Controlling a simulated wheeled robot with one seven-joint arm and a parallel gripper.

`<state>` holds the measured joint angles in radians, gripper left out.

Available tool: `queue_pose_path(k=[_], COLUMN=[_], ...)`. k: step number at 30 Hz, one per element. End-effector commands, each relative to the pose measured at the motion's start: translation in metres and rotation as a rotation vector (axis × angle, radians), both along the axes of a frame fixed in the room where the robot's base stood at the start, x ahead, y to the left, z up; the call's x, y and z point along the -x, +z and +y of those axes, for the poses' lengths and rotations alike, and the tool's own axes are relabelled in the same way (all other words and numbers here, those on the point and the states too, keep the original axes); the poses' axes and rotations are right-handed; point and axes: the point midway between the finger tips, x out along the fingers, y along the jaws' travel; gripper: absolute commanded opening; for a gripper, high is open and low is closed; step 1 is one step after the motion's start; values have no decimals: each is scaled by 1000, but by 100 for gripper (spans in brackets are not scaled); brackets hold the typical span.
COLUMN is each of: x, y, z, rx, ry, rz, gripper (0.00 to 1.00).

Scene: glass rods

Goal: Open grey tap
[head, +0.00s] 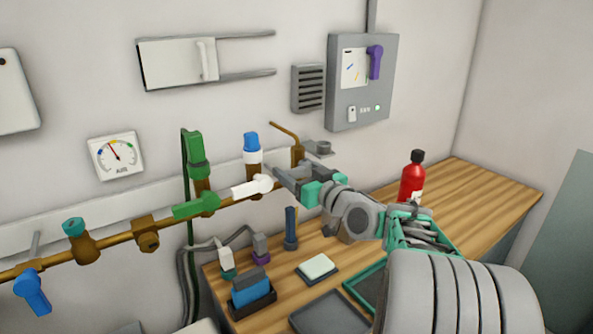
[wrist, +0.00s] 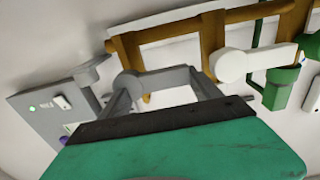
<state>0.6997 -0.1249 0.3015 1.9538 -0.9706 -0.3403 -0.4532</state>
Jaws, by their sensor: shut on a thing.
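The grey tap sits at the right end of the brass pipe (head: 110,242). In the wrist view the grey tap (wrist: 165,78) has a round hub at left and a handle running right, roughly along the pipe. My gripper (head: 284,176) reaches the pipe's right end from the right in the head view. In the wrist view its fingers (wrist: 163,92) stand either side of the grey handle and are shut on it. In the head view my gripper largely hides the grey tap.
A white tap (head: 252,187) is just left of my gripper, with a green tap (head: 196,205) beyond it. A blue tap (head: 33,290) hangs at far left. A red bottle (head: 412,182) stands on the wooden bench (head: 490,195) behind my arm.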

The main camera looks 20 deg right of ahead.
Motion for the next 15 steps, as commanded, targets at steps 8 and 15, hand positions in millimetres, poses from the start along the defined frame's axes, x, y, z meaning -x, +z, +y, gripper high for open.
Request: queue_pose_path(k=[8, 15], x=[0, 0], y=[0, -9], z=[0, 0], rx=[0, 47], ry=[0, 1], rz=[1, -11], gripper=[0, 0])
